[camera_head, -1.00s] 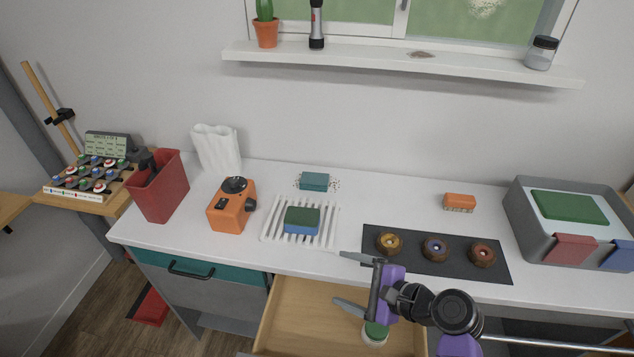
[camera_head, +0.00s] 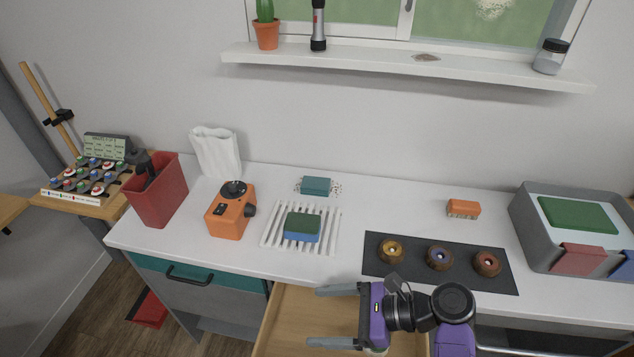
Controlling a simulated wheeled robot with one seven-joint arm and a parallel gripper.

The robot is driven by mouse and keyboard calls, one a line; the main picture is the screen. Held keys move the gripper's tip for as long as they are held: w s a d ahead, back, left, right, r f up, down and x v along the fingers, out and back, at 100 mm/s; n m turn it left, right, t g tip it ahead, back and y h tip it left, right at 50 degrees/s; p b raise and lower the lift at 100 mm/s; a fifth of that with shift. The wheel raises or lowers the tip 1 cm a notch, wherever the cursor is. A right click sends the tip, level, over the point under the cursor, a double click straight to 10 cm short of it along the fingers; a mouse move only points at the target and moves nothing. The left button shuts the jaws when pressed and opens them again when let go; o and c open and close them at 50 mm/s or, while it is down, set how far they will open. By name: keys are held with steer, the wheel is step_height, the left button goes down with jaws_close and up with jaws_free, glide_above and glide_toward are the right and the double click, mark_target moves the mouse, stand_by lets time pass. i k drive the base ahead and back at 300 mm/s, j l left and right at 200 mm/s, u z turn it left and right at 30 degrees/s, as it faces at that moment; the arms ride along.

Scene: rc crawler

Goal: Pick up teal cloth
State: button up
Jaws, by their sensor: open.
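The teal cloth (camera_head: 317,186) looks like a small folded block. It lies on the white counter behind the slatted rack, with dark crumbs scattered around it. My gripper (camera_head: 326,317) is over the open drawer at the counter's front, in front of and below the cloth, well apart from it. Its two grey fingers point left and are wide apart, with nothing seen between them.
A white slatted rack (camera_head: 271,237) holds a green-and-blue sponge (camera_head: 302,227). An orange device (camera_head: 230,212) and red bin (camera_head: 158,190) stand left. A dark mat (camera_head: 400,272) with three knobs, an orange brush (camera_head: 463,208) and a grey bin (camera_head: 524,222) are right. The wooden drawer (camera_head: 285,325) is open.

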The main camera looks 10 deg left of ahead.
mark_target(310, 185)
steer(key=i+j, duration=0.1)
steer(key=i, duration=1.3)
